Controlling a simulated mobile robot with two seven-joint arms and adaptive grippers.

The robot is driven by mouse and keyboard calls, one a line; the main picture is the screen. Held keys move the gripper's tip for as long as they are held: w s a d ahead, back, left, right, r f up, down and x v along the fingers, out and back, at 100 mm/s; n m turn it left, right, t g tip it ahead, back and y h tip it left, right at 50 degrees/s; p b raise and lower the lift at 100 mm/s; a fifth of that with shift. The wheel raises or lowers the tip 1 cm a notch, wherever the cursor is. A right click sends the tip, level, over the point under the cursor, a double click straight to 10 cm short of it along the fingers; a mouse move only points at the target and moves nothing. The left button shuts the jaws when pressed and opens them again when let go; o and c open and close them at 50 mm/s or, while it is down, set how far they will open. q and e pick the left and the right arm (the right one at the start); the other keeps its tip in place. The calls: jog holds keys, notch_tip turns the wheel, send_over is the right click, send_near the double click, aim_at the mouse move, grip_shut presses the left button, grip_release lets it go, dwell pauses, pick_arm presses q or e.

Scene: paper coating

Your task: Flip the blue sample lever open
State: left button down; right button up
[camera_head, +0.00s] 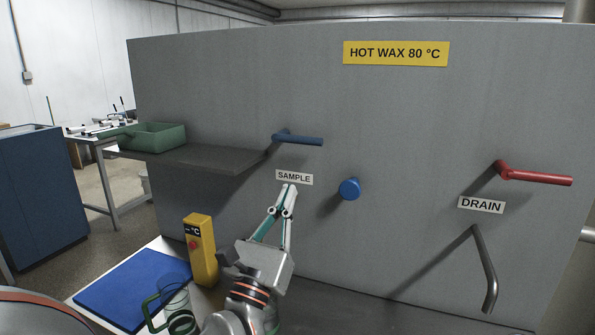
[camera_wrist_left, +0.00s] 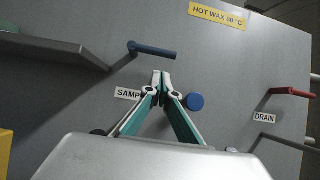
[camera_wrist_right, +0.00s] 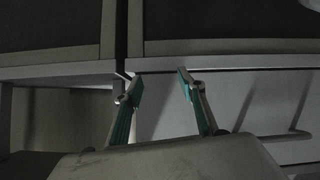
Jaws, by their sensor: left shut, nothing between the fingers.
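The blue sample lever (camera_head: 298,140) sticks out from the grey panel (camera_head: 230,90), its handle pointing right and nearly level. It also shows in the left wrist view (camera_wrist_left: 153,49). The SAMPLE label (camera_head: 294,178) is below it, and a round blue knob or spout end (camera_head: 349,188) is to the lower right. My left gripper (camera_head: 289,188) is shut and empty, its tips in front of the label and below the lever, apart from the lever in the picture. My right gripper (camera_wrist_right: 156,78) is open and empty, seen only in its own wrist view.
A red drain lever (camera_head: 535,176) with a DRAIN label (camera_head: 481,205) and a bent grey pipe (camera_head: 486,268) are at the right. A dark shelf (camera_head: 200,156) with a green tray (camera_head: 160,136) juts out left. A yellow thermometer box (camera_head: 201,248), glass jug (camera_head: 173,300) and blue mat (camera_head: 125,290) are below.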

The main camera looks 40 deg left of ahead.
aim_at(302, 138)
pick_arm(q)
jog(key=p+x, duration=0.2)
jog(key=x, duration=0.7)
jog(key=shift+w+r+p, duration=0.2)
jog(key=shift+w+p, duration=0.1)
